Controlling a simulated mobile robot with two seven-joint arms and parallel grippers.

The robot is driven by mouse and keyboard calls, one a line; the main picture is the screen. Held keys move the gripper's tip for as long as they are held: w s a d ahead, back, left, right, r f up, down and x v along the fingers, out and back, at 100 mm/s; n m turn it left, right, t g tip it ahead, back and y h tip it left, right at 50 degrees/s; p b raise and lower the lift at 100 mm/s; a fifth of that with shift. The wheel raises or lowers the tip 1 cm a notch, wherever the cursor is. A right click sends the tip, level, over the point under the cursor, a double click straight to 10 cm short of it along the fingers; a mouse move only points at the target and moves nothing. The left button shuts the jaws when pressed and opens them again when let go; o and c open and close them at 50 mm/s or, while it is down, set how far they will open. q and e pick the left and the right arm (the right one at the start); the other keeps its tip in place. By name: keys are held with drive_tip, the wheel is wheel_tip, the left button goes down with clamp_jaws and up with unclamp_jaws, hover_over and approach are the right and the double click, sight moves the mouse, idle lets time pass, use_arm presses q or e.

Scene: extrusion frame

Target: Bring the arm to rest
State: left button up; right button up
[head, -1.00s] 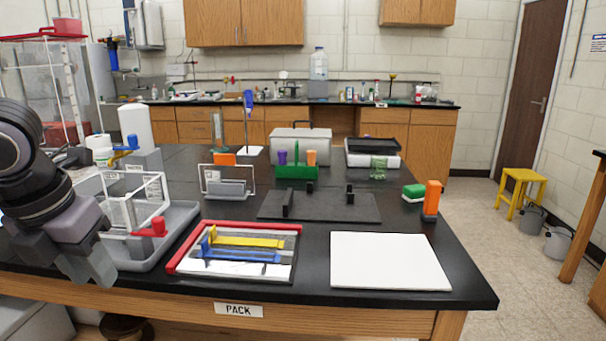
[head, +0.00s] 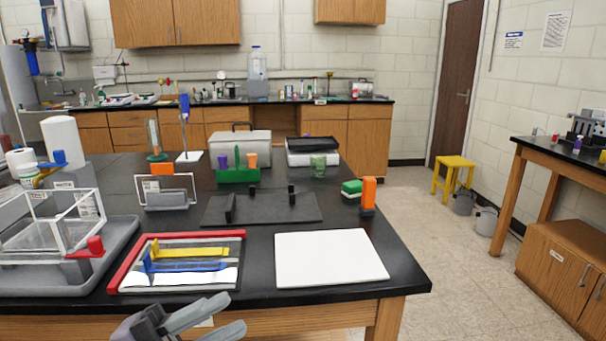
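My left gripper (head: 234,313) is at the bottom of the head view, in front of the near edge of the black bench (head: 330,307). Its two grey fingers point to the right with a gap between them, and nothing is held there. The rest of the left arm is below the picture. The gripper covers most of the label on the bench front. My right gripper is not in view.
On the bench are a grey tray (head: 88,281) with a clear frame, a red-edged board (head: 128,262) with yellow and blue pieces, a white board (head: 330,258) and a dark plate (head: 262,209). Open floor (head: 452,262) lies right of the bench, before a second bench (head: 560,161).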

use_arm(q)
drive_tip(key=w+a+f+n+t+y, duration=0.25)
drive_tip(key=f+n+t+y, duration=0.4)
drive_tip(key=n, duration=0.35)
drive_tip(key=w+a+f+n+t+y, duration=0.1)
drive_tip(key=a+f+n+t+y, duration=0.35)
drive_tip(key=f+n+y, duration=0.35)
drive_tip(key=s+a+f+n+g+y, duration=0.1)
drive_tip(key=s+f+n+g+y, duration=0.1)
drive_tip(key=s+f, duration=0.4)
drive_tip(key=s+a+f+n+g+y+p, duration=0.1)
drive_tip(key=s+f+n+g, duration=0.4)
drive_tip(key=f, duration=0.9)
drive_tip(key=shift+s+a+n+y+p, duration=0.3)
drive_tip(key=shift+s+a+n+y, duration=0.2)
drive_tip(key=shift+s+y, duration=0.6)
